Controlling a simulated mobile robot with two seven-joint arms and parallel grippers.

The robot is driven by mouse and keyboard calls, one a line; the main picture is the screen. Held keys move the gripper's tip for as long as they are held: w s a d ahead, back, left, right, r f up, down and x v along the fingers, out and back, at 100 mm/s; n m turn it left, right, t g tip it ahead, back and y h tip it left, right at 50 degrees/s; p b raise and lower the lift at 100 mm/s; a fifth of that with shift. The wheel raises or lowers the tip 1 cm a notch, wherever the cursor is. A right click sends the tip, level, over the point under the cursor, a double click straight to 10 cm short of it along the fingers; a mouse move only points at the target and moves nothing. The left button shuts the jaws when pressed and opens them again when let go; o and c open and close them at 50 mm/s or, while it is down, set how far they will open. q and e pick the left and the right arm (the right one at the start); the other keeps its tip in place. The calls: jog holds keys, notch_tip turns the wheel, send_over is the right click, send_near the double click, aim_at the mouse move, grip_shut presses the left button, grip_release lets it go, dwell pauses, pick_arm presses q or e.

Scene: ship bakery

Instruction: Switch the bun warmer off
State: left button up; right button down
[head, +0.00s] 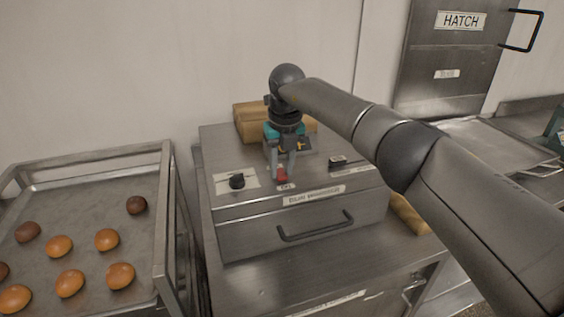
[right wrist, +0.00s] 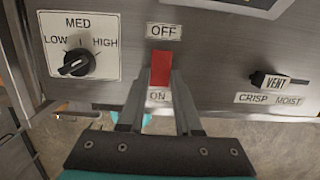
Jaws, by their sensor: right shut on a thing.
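The bun warmer (head: 240,238) is a grey metal box with a drawer handle, standing on a steel cabinet. Its red switch (head: 281,177) is on the front panel, and also shows in the right wrist view (right wrist: 160,68) between an OFF label above and an ON label below. My right gripper (head: 280,168) reaches down to the panel, its fingers shut on the red switch, one on each side. Which way the switch is set I cannot tell. My left gripper is not in view.
Wrapped brown packs (head: 247,122) lie on top behind. A rack tray (head: 70,215) with several buns stands at left. A steel hatch (head: 440,60) is at back right.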

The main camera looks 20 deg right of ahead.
aim_at(283, 179)
jog(key=shift+w+r+g+p, duration=0.1)
jog(key=shift+w+g+p, duration=0.05)
jog(key=shift+g+p, duration=0.15)
dwell(0.4)
jog(key=c, duration=0.6)
grip_release()
notch_tip(283, 179, up, 15)
jog(key=s, duration=0.1)
jog(key=shift+s, duration=0.3)
